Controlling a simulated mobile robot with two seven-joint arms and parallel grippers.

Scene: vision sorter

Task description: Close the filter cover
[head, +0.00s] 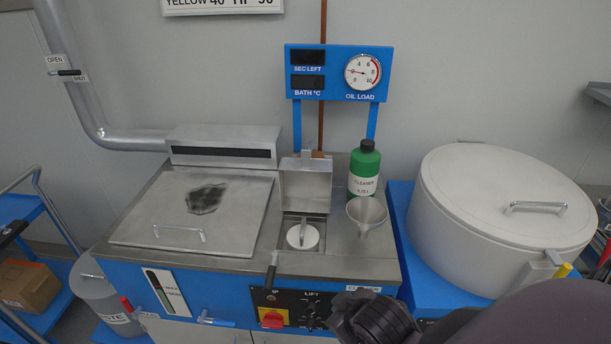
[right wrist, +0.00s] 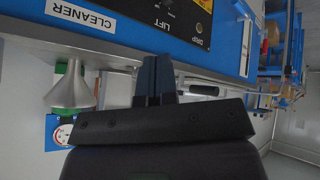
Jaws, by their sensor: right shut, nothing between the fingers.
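The filter cover (head: 305,185) is a grey metal lid that stands open, upright behind a square opening in the steel worktop. In the opening sits a round white filter (head: 294,237) with a grey handle across it. My right arm comes in at the bottom right of the head view, in front of the machine; its fingertips are not clear there. In the right wrist view my right gripper (right wrist: 154,80) is shut and empty, close to the blue front panel. My left gripper is not in view.
A grey funnel (head: 366,214) and a green cleaner bottle (head: 364,170) stand right of the opening. A flat lid with a handle (head: 195,215) lies to the left. A black lever (head: 271,272) rises at the front edge. A big round vessel (head: 495,215) stands at the right.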

